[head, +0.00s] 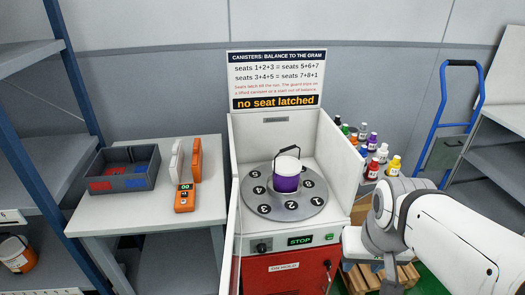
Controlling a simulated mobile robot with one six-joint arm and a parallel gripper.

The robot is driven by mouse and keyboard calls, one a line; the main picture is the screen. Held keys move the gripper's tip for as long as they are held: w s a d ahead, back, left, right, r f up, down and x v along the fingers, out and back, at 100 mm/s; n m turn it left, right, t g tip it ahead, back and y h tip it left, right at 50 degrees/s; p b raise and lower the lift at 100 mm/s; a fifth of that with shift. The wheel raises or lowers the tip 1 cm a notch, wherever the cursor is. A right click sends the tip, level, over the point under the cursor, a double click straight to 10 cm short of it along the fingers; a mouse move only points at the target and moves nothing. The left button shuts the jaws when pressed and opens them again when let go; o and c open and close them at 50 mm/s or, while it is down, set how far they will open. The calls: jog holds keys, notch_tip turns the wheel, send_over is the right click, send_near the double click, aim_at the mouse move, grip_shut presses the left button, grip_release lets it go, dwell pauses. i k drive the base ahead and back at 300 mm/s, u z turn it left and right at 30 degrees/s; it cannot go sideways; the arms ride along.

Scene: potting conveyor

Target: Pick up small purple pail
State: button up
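The small purple pail (287,176) stands upright on the round grey turntable (263,208) inside the white machine. Its lower part is purple, its upper part is white, and a dark handle stands up above it. It is near the middle of the numbered dark seats, and its base hides part of the plate. My arm enters at the lower right, apart from the pail. The fingers of my gripper cannot be made out.
White machine walls surround the turntable at the back and sides. A sign (277,80) above reads "no seat latched". A left table holds a grey bin (122,179) and an orange device (184,200). Several coloured bottles (372,150) stand right. A blue hand truck (443,122) is behind.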

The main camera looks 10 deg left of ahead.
aim_at(287, 170)
jog(key=u, duration=0.05)
jog(key=i, duration=1)
jog(key=u, duration=0.05)
